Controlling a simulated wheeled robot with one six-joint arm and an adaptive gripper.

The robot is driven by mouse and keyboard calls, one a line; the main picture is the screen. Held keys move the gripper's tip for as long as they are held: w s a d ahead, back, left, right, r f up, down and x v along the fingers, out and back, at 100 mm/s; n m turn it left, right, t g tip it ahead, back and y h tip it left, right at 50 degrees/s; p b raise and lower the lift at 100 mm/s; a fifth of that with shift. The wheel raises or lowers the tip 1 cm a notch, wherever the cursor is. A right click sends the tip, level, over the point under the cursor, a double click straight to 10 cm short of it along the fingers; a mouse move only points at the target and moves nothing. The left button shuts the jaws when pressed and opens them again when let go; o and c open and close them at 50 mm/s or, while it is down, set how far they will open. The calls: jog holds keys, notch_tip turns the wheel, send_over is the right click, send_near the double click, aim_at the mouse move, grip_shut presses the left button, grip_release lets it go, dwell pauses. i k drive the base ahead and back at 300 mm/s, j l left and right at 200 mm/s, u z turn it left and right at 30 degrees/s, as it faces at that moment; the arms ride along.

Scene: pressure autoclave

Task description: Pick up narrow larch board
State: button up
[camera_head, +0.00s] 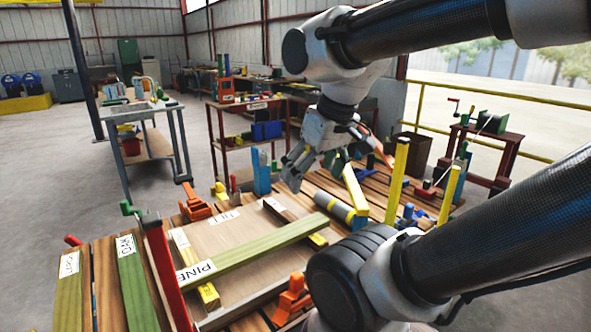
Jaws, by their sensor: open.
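My gripper (308,172) is open and empty, pointing down over the back of the slatted workbench (165,232). Several labelled boards lie in front of it, to the lower left. A long greenish board (262,250) marked PINE lies slantwise across the middle. A short dark brown board (284,212) with a white label lies just below my gripper, apart from it. A narrow pale yellow board (182,252) with a label lies partly under the pine board. I cannot read which board is larch; several labels are too small or turned.
Orange clamps (196,206) and a red-and-green clamp bar (163,262) stand around the boards. Yellow upright posts (397,183) and a grey cylinder (334,206) are at right. My arm hides the right front. Open floor lies at left.

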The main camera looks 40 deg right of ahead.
aim_at(68, 310)
jog(key=k+j, duration=0.1)
jog(key=j, duration=0.3)
jog(key=k+j+u, duration=0.1)
jog(key=j, duration=0.25)
jog(key=i+j, duration=0.1)
jog(key=j, duration=0.3)
jog(key=j+u, duration=0.1)
jog(key=j, duration=0.3)
jog(key=i+j+u, duration=0.1)
jog(key=j, duration=0.3)
jog(key=i+j, duration=0.2)
jog(key=j, duration=0.15)
jog(key=l+u, duration=0.1)
jog(key=l, duration=0.2)
